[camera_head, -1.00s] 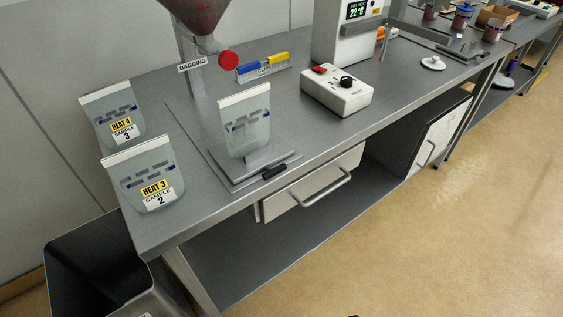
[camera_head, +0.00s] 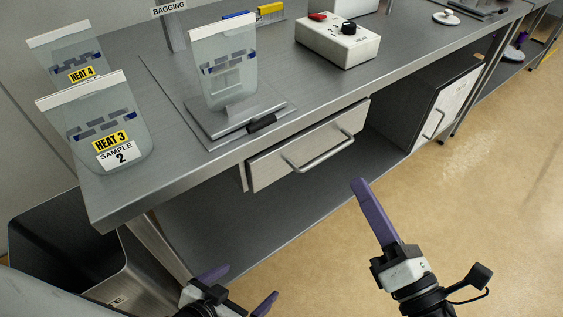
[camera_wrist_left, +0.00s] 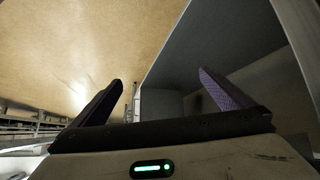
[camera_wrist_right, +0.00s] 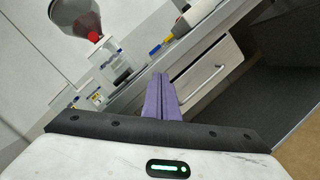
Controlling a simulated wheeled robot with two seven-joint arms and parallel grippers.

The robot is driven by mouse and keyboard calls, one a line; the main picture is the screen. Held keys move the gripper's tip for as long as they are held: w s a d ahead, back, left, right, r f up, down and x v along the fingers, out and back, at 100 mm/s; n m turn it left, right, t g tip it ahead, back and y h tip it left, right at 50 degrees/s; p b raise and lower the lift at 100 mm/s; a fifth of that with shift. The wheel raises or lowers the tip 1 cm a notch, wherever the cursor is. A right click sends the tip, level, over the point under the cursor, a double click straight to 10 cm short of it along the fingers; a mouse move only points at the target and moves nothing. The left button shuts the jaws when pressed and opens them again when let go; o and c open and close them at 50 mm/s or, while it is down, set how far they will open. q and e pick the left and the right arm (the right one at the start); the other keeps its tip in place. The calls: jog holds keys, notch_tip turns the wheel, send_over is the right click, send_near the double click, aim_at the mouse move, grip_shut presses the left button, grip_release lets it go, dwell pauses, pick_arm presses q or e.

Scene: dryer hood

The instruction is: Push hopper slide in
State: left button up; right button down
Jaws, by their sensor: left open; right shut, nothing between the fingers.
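The grey hopper (camera_wrist_right: 76,14) with its round red knob (camera_wrist_right: 93,37) shows in the right wrist view, upper left. In the head view the hopper is out of the picture above the BAGGING sign (camera_head: 169,8). A clear bag (camera_head: 222,72) stands upright on a stand over a flat plate with a black handle (camera_head: 262,123). My right gripper (camera_head: 365,195) is shut and empty, in front of the bench and right of the drawer, apart from the hopper. My left gripper (camera_head: 240,288) is open and empty, low in front of the bench; its fingers also show in the left wrist view (camera_wrist_left: 160,88).
Two labelled bags, HEAT 3 (camera_head: 108,128) and HEAT 4 (camera_head: 62,58), stand at the bench's left. A white control box (camera_head: 338,42) sits right of the plate. A drawer (camera_head: 305,148) is below the bench edge. A dark bin (camera_head: 70,245) stands lower left. The floor at right is clear.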

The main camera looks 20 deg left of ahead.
jog(key=s+a+r+n+g+y+b, duration=0.1)
jog(key=s+a+n+g+y+b, duration=0.25)
jog(key=n, duration=0.85)
pick_arm(q)
jog(key=p, duration=0.6)
jog(key=shift+a+r, duration=0.15)
jog(key=shift+r, duration=0.15)
pick_arm(e)
jog(key=shift+n+y, duration=0.5)
jog(key=shift+y, duration=0.05)
jog(key=x, duration=1.5)
jog(key=shift+s+a+r, duration=0.2)
jog(key=shift+s+a, duration=0.1)
jog(key=shift+a, duration=0.1)
